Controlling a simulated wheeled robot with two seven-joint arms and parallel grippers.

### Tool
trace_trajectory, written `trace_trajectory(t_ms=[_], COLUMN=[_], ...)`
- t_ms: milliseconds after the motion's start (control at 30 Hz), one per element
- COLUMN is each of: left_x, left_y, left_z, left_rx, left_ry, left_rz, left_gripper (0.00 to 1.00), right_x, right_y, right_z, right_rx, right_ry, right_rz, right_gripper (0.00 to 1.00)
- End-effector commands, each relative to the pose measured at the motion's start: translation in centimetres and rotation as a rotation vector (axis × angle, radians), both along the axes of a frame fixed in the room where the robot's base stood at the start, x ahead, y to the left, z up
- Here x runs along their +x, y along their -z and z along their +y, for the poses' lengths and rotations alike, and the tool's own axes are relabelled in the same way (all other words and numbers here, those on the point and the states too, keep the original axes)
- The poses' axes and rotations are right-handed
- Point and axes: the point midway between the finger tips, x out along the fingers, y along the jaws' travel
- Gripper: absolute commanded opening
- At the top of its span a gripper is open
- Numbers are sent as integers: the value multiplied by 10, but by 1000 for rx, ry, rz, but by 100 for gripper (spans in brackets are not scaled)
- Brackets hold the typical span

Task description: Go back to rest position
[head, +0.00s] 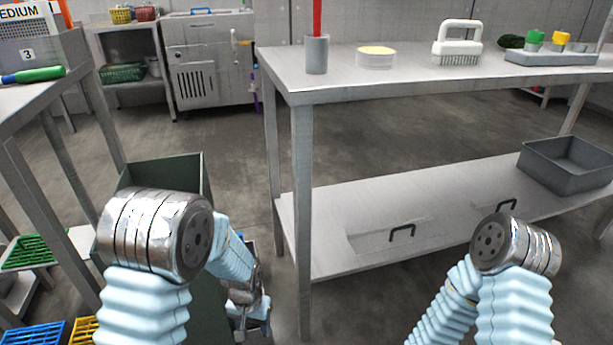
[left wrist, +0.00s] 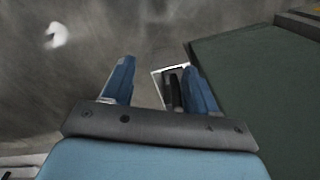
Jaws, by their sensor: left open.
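My left arm comes in at the lower left of the head view, in pale blue sleeving with a metal joint. My left gripper (head: 243,322) hangs low beside a dark green bin, to the left of the table leg, and is partly hidden by my arm. In the left wrist view its two blue fingers (left wrist: 158,82) stand apart with nothing held. A small dark thing with a pale edge shows by the right finger; I cannot tell what it is. My right arm bends down at the lower right, and its gripper is out of view.
The dark green bin (head: 190,172) stands by my left arm. A steel table (head: 400,82) ahead bears a grey cup (head: 317,55), a round tub (head: 375,62) and a white brush (head: 457,50). A grey tray (head: 568,165) sits on its lower shelf. Open floor lies between the tables.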

Motion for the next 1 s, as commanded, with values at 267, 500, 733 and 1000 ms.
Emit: trace_trajectory(t_ms=[267,500,733,1000], left_x=[-22,-57,-109,-143], left_y=[17,33,36,23], left_z=[6,9,0,-15], left_rx=[-46,-121,-245,-358], left_ry=[-41,-106,-226,-349], left_rz=[15,26,24,-7], left_gripper=[58,58,58,58], right_x=[0,-1,-3,-4], right_y=[-16,-37,-67,-85], right_z=[1,3,6,9], right_rx=[1,3,6,9], right_ry=[-2,-6,-12,-16], right_rz=[0,1,2,2], right_gripper=[43,43,43,43])
